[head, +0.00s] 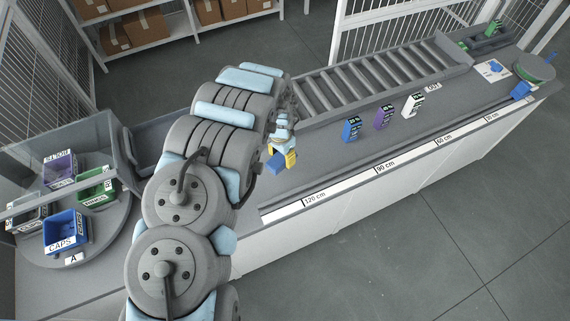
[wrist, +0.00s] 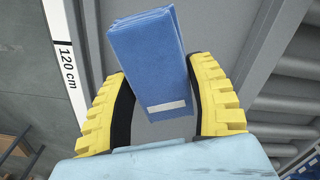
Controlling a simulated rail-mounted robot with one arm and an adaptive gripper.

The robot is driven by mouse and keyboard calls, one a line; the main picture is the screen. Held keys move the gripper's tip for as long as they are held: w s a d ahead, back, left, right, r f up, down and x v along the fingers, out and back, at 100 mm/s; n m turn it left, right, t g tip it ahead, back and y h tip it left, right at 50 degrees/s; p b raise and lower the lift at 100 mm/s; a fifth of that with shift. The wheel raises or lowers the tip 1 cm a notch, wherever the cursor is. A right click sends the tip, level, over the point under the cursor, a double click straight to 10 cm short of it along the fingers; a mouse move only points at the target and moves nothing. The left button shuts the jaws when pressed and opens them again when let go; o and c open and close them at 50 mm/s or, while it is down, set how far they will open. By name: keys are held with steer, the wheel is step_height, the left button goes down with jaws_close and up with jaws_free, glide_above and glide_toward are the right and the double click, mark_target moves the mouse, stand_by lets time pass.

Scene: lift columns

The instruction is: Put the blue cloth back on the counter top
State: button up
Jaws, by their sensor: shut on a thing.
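The blue cloth (wrist: 146,55) is a folded blue block with a white label, between the two yellow fingers of my gripper (wrist: 160,105) in the wrist view. My gripper is shut on it. In the head view my gripper (head: 284,159) is over the near part of the grey counter top (head: 320,170), and the blue cloth (head: 275,163) shows at its left finger. I cannot tell whether the cloth touches the counter. My arm hides part of the counter behind it.
A blue box (head: 351,129), a purple box (head: 383,117) and a white box (head: 413,105) stand along the counter. A roller conveyor (head: 375,75) runs behind them. A turntable with labelled bins, including a blue CAPS bin (head: 66,231), is at left. A ruler strip (head: 380,169) marks the front edge.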

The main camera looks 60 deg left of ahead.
steer(key=f+b, duration=0.1)
steer(key=w+a+f+b, duration=0.1)
steer(key=b, duration=0.1)
steer(key=shift+w+a+f, duration=0.1)
steer(key=shift+a+f, duration=0.1)
steer(key=shift+f, duration=0.2)
steer(key=shift+w+a+f+b, duration=0.4)
steer(key=shift+a+f+b, duration=0.05)
steer(key=shift+b, duration=0.55)
steer(key=shift+w+a+f+b, duration=0.25)
steer(key=shift+f+b, duration=0.15)
steer(key=shift+b, duration=0.3)
step_height(320, 180, down, 3)
steer(key=b, duration=0.2)
steer(key=shift+b, duration=0.4)
steer(key=o, duration=1.2)
